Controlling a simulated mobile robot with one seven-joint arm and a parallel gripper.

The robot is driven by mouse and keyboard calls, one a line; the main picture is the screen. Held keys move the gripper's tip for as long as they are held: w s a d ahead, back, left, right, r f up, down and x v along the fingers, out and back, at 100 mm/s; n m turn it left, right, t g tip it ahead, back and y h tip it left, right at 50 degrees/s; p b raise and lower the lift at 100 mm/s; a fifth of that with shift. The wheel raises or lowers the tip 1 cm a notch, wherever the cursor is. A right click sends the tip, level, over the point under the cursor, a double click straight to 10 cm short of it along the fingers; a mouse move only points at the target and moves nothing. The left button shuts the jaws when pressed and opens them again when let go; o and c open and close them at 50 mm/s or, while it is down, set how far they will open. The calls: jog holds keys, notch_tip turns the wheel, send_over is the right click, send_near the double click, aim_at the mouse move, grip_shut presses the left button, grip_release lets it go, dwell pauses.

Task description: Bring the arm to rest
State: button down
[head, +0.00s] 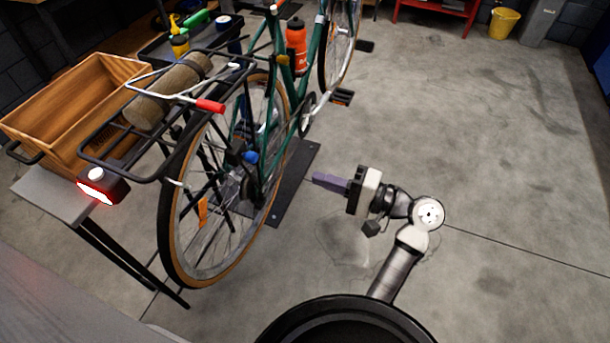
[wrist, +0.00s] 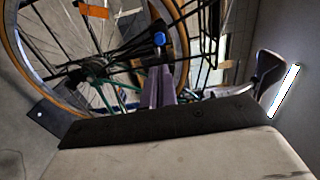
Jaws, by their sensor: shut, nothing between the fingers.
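My gripper (head: 330,181) is held out over the floor in the head view, to the right of the bicycle's rear wheel. Its purple-grey fingers are together and nothing shows between them. The fingers also show in the wrist view (wrist: 159,88), pointing toward the bicycle. My arm is bent and stands clear of the bicycle in the head view. The green bicycle (head: 267,160) stands upright with its rear wheel (head: 168,220) nearest me. A rolled tan bundle (head: 170,92) lies on its black rear rack.
A wooden crate (head: 55,105) sits on a grey bench (head: 60,197) at the left. A black floor plate (head: 293,185) lies under the bicycle. A yellow bucket (head: 503,22) and a red stand (head: 436,8) are at the back. The floor at right (head: 500,150) is clear.

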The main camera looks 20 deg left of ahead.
jog(key=shift+d, duration=0.45)
